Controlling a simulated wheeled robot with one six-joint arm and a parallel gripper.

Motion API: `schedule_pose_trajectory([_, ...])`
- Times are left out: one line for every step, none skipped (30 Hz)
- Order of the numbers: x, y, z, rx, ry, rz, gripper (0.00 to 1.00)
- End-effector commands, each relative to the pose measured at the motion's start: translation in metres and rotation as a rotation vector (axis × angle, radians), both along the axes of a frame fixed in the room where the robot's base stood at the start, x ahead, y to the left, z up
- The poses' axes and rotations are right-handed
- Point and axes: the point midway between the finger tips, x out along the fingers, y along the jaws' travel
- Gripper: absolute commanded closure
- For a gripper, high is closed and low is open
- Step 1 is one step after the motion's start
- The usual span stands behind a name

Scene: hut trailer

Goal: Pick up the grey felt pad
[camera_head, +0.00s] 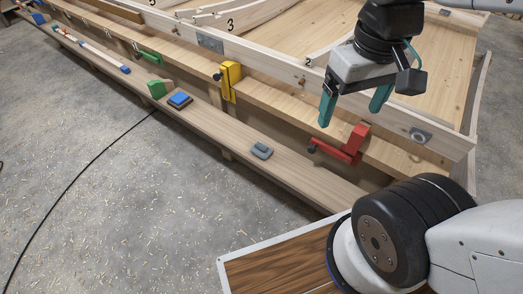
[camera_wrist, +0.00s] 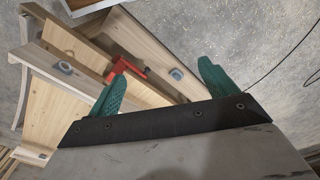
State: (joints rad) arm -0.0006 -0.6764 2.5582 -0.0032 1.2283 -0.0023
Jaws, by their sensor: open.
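A small grey pad (camera_head: 261,150), which looks like the felt pad, lies on the narrow lower plank, left of the red clamp. It also shows in the wrist view (camera_wrist: 176,74), between my two fingers in the picture but well beyond them. My gripper (camera_head: 352,109) has green fingers spread apart with nothing between them. It hangs above the wooden frame, to the upper right of the pad in the head view. In the wrist view the fingers of my gripper (camera_wrist: 158,80) point away from the camera, clear of everything.
The red clamp (camera_head: 346,147) grips the frame edge close below my gripper. A yellow clamp (camera_head: 229,81), a blue block (camera_head: 180,99) and a green wedge (camera_head: 157,88) stand farther left. The lower plank (camera_head: 223,131) is bare around the pad. A black cable (camera_head: 85,171) crosses the floor.

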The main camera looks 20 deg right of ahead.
Motion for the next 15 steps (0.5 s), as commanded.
schedule_pose_trajectory([0.006,0.0,-0.007,0.0,0.044,0.001,0.15])
schedule_pose_trajectory([0.009,0.0,-0.01,0.0,0.068,0.002,0.15])
schedule_pose_trajectory([0.014,0.001,-0.015,-0.001,0.099,0.004,0.15])
schedule_pose_trajectory([0.019,0.001,-0.018,-0.001,0.122,0.005,0.15])
schedule_pose_trajectory([0.024,0.001,-0.022,-0.001,0.14,0.006,0.15])
schedule_pose_trajectory([0.031,0.002,-0.026,-0.001,0.163,0.007,0.15])
schedule_pose_trajectory([0.036,0.002,-0.03,-0.001,0.18,0.008,0.15])
schedule_pose_trajectory([0.042,0.002,-0.034,-0.001,0.195,0.011,0.15])
schedule_pose_trajectory([0.05,0.002,-0.039,-0.001,0.214,0.015,0.15])
schedule_pose_trajectory([0.056,0.003,-0.044,0.0,0.227,0.018,0.15])
schedule_pose_trajectory([0.062,0.003,-0.048,-0.001,0.238,0.022,0.15])
schedule_pose_trajectory([0.071,0.003,-0.054,-0.001,0.254,0.028,0.15])
schedule_pose_trajectory([0.077,0.004,-0.06,0.0,0.265,0.033,0.15])
schedule_pose_trajectory([0.084,0.004,-0.065,0.0,0.274,0.037,0.15])
schedule_pose_trajectory([0.092,0.005,-0.072,0.0,0.287,0.045,0.15])
